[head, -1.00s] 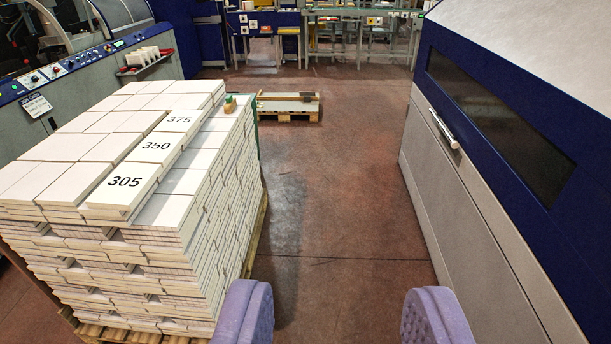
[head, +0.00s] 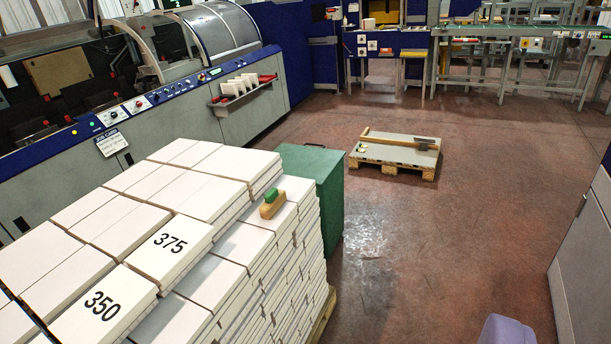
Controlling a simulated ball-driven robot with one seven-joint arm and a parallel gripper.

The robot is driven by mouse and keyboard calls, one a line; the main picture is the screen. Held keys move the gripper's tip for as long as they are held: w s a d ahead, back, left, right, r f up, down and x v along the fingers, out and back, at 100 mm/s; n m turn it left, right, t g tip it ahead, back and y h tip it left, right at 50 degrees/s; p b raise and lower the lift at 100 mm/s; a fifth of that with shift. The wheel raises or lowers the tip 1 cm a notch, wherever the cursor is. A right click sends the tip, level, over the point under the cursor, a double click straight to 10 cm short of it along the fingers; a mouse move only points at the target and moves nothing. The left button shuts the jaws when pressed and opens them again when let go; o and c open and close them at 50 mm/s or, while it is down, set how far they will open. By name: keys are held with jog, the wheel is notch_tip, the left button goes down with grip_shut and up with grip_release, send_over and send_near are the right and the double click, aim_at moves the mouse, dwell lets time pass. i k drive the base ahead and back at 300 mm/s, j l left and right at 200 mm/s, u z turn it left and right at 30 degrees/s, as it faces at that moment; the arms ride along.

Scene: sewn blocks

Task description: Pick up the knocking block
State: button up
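The knocking block (head: 272,204) is a small light wooden piece with a green top. It lies on the right part of the stack of white sewn blocks (head: 180,240), close to the edge by the green box. One purple finger of my gripper (head: 507,331) shows at the bottom right, with no other finger beside it. The gripper is open, its other finger is out of frame, and no held thing shows. It is well to the right of the knocking block and apart from it.
A green box (head: 325,190) stands behind the stack. A low pallet (head: 397,158) with a long-handled tool on it lies on the floor further back. A machine (head: 240,110) lines the left. A grey cabinet (head: 585,260) stands at right. The brown floor between is clear.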

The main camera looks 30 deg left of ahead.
aim_at(275, 197)
jog(key=i+l+u, duration=0.15)
jog(key=i, duration=1.55)
jog(key=i+u, duration=0.4)
jog(key=i+l+u, duration=0.1)
jog(key=i+u, duration=0.25)
jog(key=i, duration=0.15)
jog(key=i+j+u, duration=0.1)
jog(key=u, duration=0.3)
jog(key=i+u, duration=0.25)
jog(key=u, duration=0.15)
jog(key=i+u, duration=0.15)
jog(key=u, duration=0.25)
jog(key=i+l+u, duration=0.1)
jog(key=u, duration=0.3)
jog(key=i, duration=0.05)
